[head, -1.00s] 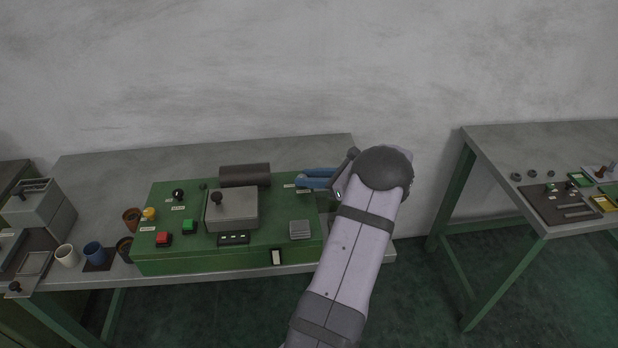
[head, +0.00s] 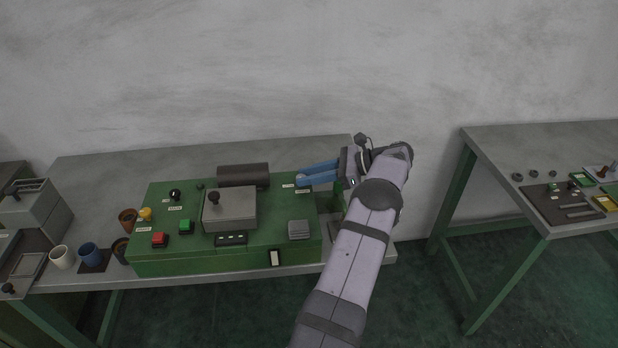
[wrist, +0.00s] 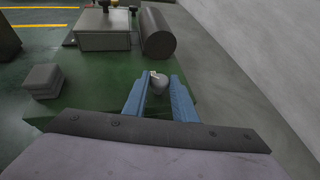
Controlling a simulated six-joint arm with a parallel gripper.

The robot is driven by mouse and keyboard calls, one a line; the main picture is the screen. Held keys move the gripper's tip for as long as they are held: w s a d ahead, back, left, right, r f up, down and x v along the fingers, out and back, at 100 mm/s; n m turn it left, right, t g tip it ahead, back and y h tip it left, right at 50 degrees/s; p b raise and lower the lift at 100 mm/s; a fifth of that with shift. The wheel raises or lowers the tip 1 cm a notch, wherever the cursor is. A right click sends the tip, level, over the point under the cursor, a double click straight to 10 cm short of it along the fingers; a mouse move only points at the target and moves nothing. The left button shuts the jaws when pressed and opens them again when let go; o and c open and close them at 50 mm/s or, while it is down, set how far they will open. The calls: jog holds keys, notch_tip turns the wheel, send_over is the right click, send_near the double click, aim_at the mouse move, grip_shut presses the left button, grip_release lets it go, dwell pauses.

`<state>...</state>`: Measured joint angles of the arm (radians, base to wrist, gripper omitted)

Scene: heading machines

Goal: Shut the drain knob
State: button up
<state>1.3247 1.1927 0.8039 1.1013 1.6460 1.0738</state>
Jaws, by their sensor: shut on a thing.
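A small grey rounded knob (wrist: 159,85), which I take to be the drain knob, stands at the right-hand part of the green machine (head: 270,249). In the wrist view, the two blue fingers of my gripper (wrist: 157,78) are on either side of it, shut on it. In the head view, my gripper (head: 300,178) reaches in from the right over the machine's back right corner. A small white label (head: 288,186) lies just left of the fingertips. The knob is hidden by the fingers in the head view, and its turn position cannot be read.
A grey box with a black ball knob (head: 228,210) and a dark cylinder (head: 243,175) stand left of my gripper. A ribbed grey block (head: 299,230) is in front. Red (head: 160,240) and green (head: 186,227) buttons and cups are farther left. The wall is behind.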

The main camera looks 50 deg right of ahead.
jog(key=shift+r, duration=0.2)
jog(key=o, duration=1)
jog(key=shift+f, duration=0.1)
jog(key=b+v, duration=0.1)
jog(key=v, duration=0.3)
jog(key=shift+s+d+b, duration=0.15)
jog(key=shift+b, duration=0.2)
jog(key=shift+v, duration=1.05)
jog(key=shift+s+d+r+p, duration=0.15)
jog(key=shift+s+r+p, duration=0.1)
jog(key=shift+p, duration=0.05)
